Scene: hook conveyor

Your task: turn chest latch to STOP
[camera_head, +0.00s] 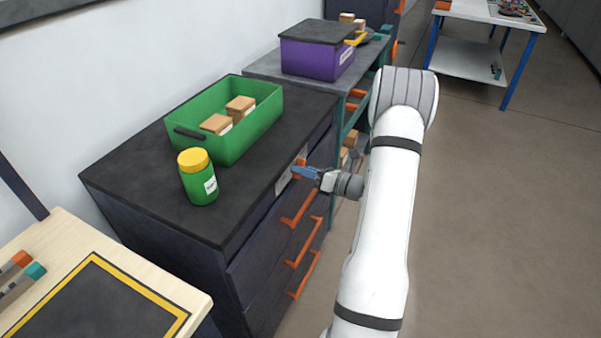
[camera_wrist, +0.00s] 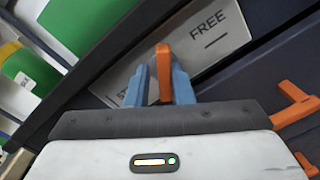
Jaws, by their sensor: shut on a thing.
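The chest (camera_head: 228,243) is dark, with a black top and orange drawer handles. Its latch is an orange lever (camera_wrist: 164,66) in front of a light plate (camera_wrist: 222,30) in the wrist view. The plate reads FREE at the upper right, with a short dark line below; lettering at its lower left is mostly hidden by a finger. My gripper (camera_wrist: 161,85) has its blue fingers on both sides of the lever and is shut on it. In the head view my gripper (camera_head: 304,172) reaches the upper front of the chest, and the lever's orange tip (camera_head: 301,161) shows beside it.
On the chest top stand a green bin (camera_head: 236,143) with tan boxes and a green jar (camera_head: 198,180) with a yellow lid. A purple box (camera_head: 316,58) stands on a shelf unit behind. Drawer handles (camera_head: 299,208) stick out below my gripper.

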